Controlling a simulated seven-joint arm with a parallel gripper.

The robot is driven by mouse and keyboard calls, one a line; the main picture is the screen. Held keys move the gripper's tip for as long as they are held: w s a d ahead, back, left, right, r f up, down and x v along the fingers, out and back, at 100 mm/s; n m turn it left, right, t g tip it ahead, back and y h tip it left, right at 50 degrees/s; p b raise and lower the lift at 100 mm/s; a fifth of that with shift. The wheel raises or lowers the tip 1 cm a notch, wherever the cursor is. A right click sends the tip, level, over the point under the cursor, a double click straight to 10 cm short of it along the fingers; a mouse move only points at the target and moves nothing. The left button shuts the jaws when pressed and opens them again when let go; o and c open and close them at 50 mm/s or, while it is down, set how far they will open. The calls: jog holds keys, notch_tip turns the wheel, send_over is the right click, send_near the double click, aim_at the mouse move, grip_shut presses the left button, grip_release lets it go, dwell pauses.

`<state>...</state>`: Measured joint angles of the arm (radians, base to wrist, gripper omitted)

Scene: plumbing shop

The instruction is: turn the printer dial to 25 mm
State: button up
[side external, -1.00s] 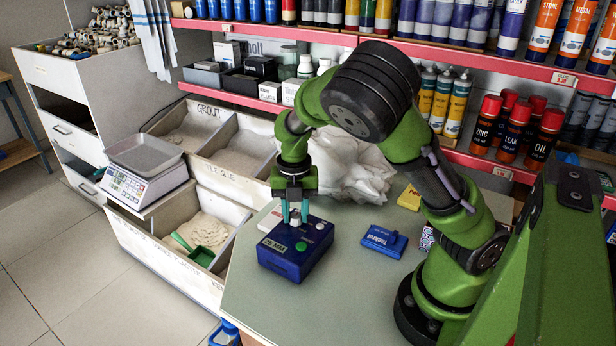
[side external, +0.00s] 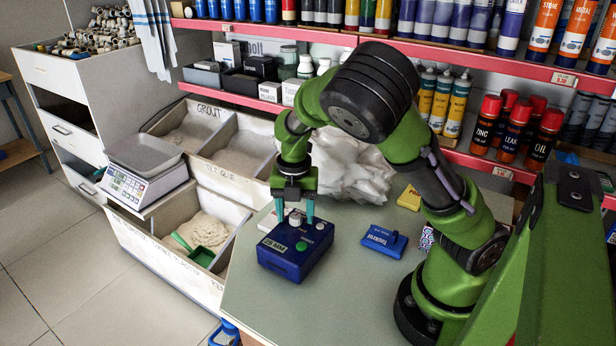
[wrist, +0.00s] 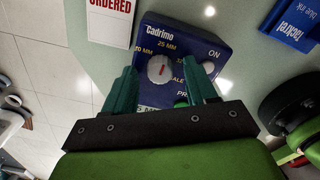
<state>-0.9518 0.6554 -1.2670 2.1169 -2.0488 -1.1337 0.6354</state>
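The blue label printer (side external: 297,255) lies on the bench with a white dial (side external: 295,219) and a green button on top. Its front label appears to read 25 MM. In the wrist view the dial (wrist: 158,68) carries a red mark and sits below the printed 25 MM, with 20 MM to its left. The red mark's exact direction is too small to tell. My gripper (side external: 295,211) is open above the printer, its teal fingers on either side of the dial and apart from it. Part of the printer's lettering is hidden behind the fingers in the wrist view.
A blue Tacktool-like ink box (side external: 384,241) lies right of the printer, and a yellow box (side external: 409,198) behind it. A white card reading ORDERED (wrist: 110,18) lies beside the printer. Crumpled white plastic (side external: 350,170) is behind. The bench front (side external: 330,310) is clear.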

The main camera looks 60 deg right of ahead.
aim_at(295, 216)
notch_tip(295, 216, up, 17)
dwell(0.9)
